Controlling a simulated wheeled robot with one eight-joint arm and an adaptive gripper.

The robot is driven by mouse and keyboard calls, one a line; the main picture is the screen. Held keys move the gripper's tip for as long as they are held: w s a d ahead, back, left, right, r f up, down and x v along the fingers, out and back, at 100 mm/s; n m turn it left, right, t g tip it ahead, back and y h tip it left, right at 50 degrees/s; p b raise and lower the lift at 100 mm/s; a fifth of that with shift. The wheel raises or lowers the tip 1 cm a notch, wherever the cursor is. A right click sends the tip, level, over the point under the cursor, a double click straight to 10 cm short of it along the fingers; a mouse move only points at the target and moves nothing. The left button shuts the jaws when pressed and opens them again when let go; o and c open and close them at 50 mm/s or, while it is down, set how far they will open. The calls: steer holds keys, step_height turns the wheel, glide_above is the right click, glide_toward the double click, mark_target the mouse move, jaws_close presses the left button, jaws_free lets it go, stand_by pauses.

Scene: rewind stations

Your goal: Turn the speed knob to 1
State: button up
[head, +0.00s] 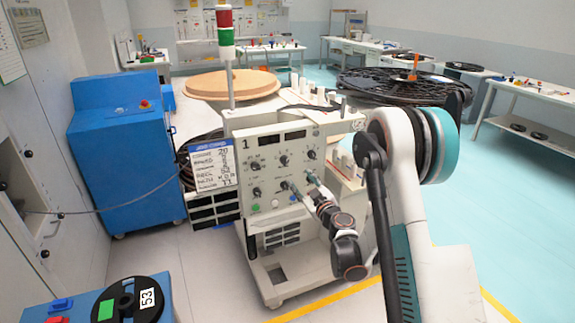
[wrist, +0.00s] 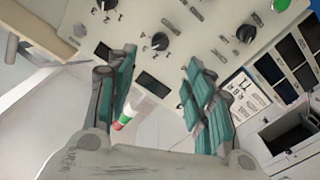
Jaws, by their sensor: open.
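The cream control panel (head: 275,142) of the rewind station faces me in the head view, with several black knobs in rows. One upper knob (head: 284,160) is clear of my arm. My gripper (head: 303,186) is open in front of the lower part of the panel and partly hides knobs there. In the wrist view, the teal fingers of my gripper (wrist: 160,58) are spread apart, with a black knob (wrist: 160,41) beyond the gap between the tips. Another knob (wrist: 246,33) is to its right. Labels are too small to read, so I cannot tell which is the speed knob or its setting.
A handwritten job card (head: 212,163) hangs left of the panel. A red, green and white signal tower (head: 226,40) rises above it. A blue cabinet (head: 125,150) stands at left, and a black reel (head: 132,301) lies at the lower left. Pale floor is open at right.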

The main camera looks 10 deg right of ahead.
mark_target(287, 163)
steer(key=w+a+b, duration=0.1)
steer(key=w, duration=0.3)
steer(key=w+b, duration=0.1)
steer(key=w, duration=0.4)
steer(key=w+a+b, duration=0.1)
steer(key=w, duration=0.3)
steer(key=shift+w+a+b, duration=0.3)
steer(key=shift+b, duration=0.1)
steer(key=c, duration=1.1)
